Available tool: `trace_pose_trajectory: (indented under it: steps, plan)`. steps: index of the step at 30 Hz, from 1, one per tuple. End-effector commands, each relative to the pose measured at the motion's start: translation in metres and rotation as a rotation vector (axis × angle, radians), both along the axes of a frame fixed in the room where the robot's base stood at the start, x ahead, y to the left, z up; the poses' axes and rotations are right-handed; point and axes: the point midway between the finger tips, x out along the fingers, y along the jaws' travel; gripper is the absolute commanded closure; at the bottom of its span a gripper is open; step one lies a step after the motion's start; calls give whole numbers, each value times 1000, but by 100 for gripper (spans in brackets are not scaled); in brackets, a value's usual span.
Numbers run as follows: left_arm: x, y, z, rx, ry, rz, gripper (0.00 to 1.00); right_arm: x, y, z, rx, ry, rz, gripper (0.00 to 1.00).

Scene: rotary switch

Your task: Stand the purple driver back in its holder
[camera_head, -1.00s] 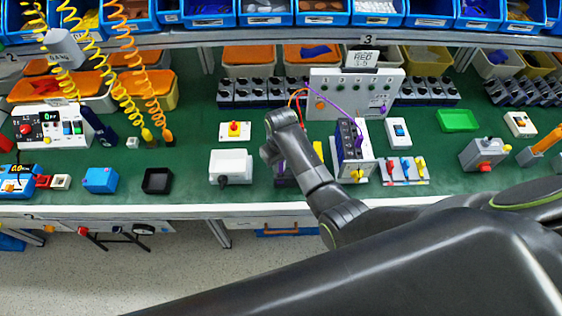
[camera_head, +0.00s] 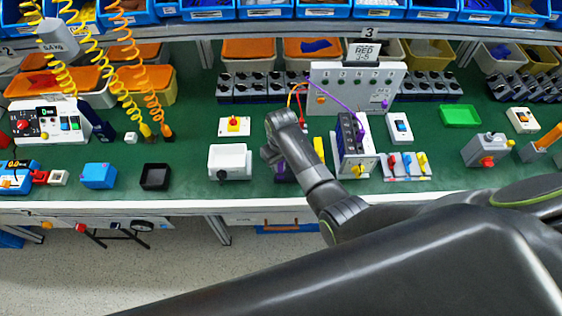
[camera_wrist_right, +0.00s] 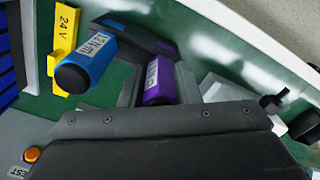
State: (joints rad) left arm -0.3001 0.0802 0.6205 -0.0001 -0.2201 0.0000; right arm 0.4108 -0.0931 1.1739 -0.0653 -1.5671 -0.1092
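The purple driver (camera_wrist_right: 158,88) shows in the right wrist view, its pale label facing up, between the two grey fingers of my right gripper (camera_wrist_right: 158,95). The fingers lie against both its sides. In the head view my right gripper (camera_head: 276,150) points down at the bench, and only a little purple shows below it. A dark block with a purple edge (camera_wrist_right: 140,38), which looks like the holder, lies just beyond the driver; whether the driver's tip is inside it is hidden. My left gripper is out of view.
A blue driver (camera_wrist_right: 88,65) and a yellow 24 V piece (camera_wrist_right: 62,42) stand close beside the purple one. A dark module with a white front (camera_head: 352,145) is right of my gripper; a white box (camera_head: 230,160) is left. The bench front edge (camera_head: 180,207) is near.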

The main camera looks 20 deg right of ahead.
Motion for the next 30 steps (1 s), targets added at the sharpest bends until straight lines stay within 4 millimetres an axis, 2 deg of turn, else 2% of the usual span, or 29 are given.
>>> trace_pose_trajectory:
  steps: [1,4,13,17,23,30]
  plan:
    - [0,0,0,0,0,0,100,0,0,1,0,-1,0,63]
    - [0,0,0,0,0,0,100,0,0,1,0,-1,0,50]
    - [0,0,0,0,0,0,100,0,0,1,0,0,0,50]
    - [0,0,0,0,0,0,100,1,0,9,0,-2,0,50]
    - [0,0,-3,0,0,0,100,1,0,40,1,-6,0,50]
    - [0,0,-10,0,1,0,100,1,0,91,2,-7,0,50]
